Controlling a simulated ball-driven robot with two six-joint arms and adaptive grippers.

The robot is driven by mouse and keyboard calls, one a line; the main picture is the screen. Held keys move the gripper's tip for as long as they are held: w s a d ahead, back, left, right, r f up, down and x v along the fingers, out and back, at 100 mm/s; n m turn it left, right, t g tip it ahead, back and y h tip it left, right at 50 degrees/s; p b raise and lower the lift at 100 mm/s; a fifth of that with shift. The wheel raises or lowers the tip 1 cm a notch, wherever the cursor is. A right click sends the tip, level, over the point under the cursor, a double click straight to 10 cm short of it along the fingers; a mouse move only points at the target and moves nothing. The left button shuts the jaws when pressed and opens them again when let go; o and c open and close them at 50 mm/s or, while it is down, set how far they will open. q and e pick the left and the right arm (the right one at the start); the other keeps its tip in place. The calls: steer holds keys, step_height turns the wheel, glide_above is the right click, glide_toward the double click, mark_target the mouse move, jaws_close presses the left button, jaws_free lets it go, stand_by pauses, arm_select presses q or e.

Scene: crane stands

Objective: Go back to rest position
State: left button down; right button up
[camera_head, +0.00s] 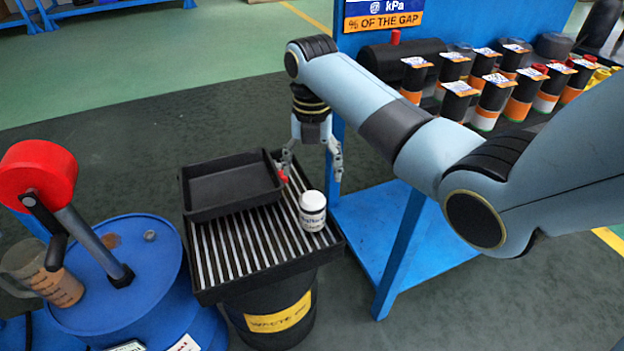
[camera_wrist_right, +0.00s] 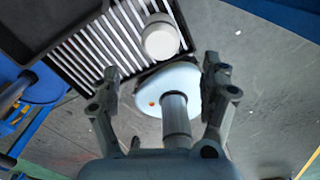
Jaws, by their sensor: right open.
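My right gripper (camera_head: 314,160) hangs pointing down over the right part of a slatted grate (camera_head: 222,262). Its fingers are spread, with nothing between them. A white jar (camera_head: 313,211) with a dark printed label stands upright on the grate, below and in front of the gripper. In the right wrist view the open gripper (camera_wrist_right: 162,85) shows at the bottom, and the white jar (camera_wrist_right: 160,38) shows beyond its fingertips, apart from them. A small red thing (camera_head: 283,177) shows beside the left finger; I cannot tell what it is. My left gripper does not show.
A black tray (camera_head: 232,186) lies on the grate, which tops a dark waste drum (camera_head: 272,310). A blue drum (camera_head: 140,265) with a red-topped pump and a jug (camera_head: 42,275) stands left. A blue stand (camera_head: 400,240) with several canisters is at right. Green floor lies open behind.

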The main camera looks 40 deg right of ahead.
steer(key=shift+r, duration=0.55)
steer(key=s+f+m, duration=0.9)
steer(key=s+f, duration=0.3)
steer(key=s, duration=0.3)
steer(key=s+f+m, duration=0.9)
steer(key=s+f, duration=0.3)
steer(key=s, duration=0.4)
steer(key=s+f+m, duration=1)
steer(key=s+f, duration=0.2)
steer(key=s, duration=0.4)
steer(key=shift+a+f+t+h, duration=0.15)
steer(key=shift+a+t+h, duration=0.05)
steer(key=shift+t+h, duration=0.2)
steer(key=shift+w, duration=0.1)
steer(key=shift+c, duration=0.4)
